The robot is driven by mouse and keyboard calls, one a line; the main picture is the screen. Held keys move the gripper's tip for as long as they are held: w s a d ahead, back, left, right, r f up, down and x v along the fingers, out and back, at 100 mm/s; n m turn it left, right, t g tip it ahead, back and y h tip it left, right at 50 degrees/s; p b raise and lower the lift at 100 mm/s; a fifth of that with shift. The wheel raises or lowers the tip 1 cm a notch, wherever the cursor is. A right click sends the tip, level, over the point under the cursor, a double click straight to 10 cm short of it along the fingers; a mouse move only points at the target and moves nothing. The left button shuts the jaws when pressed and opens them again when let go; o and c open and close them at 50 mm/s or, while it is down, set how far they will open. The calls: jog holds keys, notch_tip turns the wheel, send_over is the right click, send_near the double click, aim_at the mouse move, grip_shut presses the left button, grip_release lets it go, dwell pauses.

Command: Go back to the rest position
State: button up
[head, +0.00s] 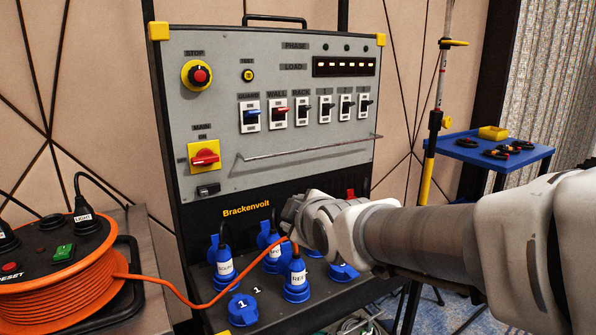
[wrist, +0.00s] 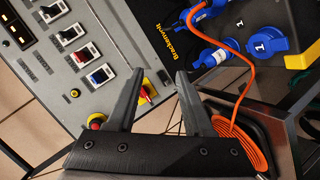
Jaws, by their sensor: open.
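My arm reaches in from the right in the head view, and its end with my gripper (head: 292,212) is in front of the lower part of the grey power panel (head: 300,160), above the blue sockets. The fingers are hard to make out there. In the wrist view my gripper (wrist: 158,72) shows two dark fingers spread apart with nothing between them. The panel face (wrist: 75,20) lies beyond them, turned in the picture, with the red rotary switch (wrist: 147,92) partly behind the fingers. I cannot tell the exact gap to the panel.
Blue plugs (head: 224,262) stand in the lower sockets. An orange cable (head: 180,295) runs from them to the cable reel (head: 60,285) at the left. A thin metal rail (head: 300,150) crosses the panel. A blue tray table (head: 470,150) stands at the right.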

jog(key=s+d+f+m+g+h, duration=0.2)
jog(key=s+d+f+m+g, duration=0.2)
jog(key=s+d+m, duration=0.6)
jog(key=s+d+f+m+g+h, duration=0.2)
jog(key=s+d+f+m+g, duration=0.25)
jog(key=s, duration=0.95)
notch_tip(320, 180, up, 29)
jog(key=d+t+p, duration=0.1)
jog(key=p, duration=2.7)
jog(key=shift+w+m+p, duration=0.2)
jog(key=shift+m+p, duration=0.1)
jog(key=shift+m, duration=0.05)
